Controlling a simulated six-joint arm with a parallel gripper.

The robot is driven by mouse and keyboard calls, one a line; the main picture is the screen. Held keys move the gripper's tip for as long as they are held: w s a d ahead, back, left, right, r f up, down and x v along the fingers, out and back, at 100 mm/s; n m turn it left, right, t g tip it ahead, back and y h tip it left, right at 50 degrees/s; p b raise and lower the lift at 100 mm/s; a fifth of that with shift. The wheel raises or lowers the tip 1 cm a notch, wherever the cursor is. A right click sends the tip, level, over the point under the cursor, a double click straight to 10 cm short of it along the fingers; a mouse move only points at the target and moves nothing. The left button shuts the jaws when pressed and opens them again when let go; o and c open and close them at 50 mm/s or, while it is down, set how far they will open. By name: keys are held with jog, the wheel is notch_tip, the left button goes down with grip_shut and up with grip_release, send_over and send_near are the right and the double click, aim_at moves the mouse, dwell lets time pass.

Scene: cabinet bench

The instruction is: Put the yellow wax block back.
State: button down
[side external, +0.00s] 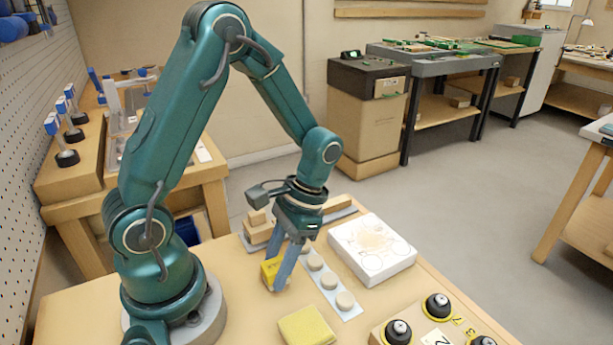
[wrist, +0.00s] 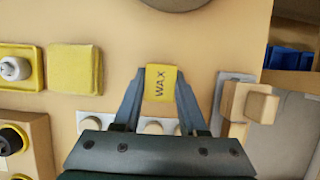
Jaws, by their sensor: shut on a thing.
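The yellow wax block (wrist: 157,84), marked "WAX", is between the two fingertips of my gripper (wrist: 159,88) in the wrist view. In the side view my gripper (side external: 280,270) points down and is shut on the yellow wax block (side external: 270,268), low over the bench. I cannot tell whether the block touches the bench top. A pale strip with several round beige discs (side external: 330,281) lies just right of the gripper in the side view. In the wrist view, my gripper partly hides this strip.
A folded yellow cloth (side external: 307,326) lies in front. A white slab with a drawing (side external: 372,250) is to the right. Wooden blocks (side external: 258,229) stand behind the gripper on a grey plate. Black knobs (side external: 437,306) sit on a board at front right. Bare bench lies left of the cloth.

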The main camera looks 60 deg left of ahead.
jog(key=shift+c, duration=2.3)
grip_release()
jog(key=shift+f, duration=0.15)
jog(key=v, duration=1.2)
jog(key=s+d+r+t, duration=0.3)
jog(key=s+r+t, duration=0.1)
jog(key=t, duration=0.6)
jog(key=shift+s+d, duration=0.3)
jog(key=shift+s, duration=0.5)
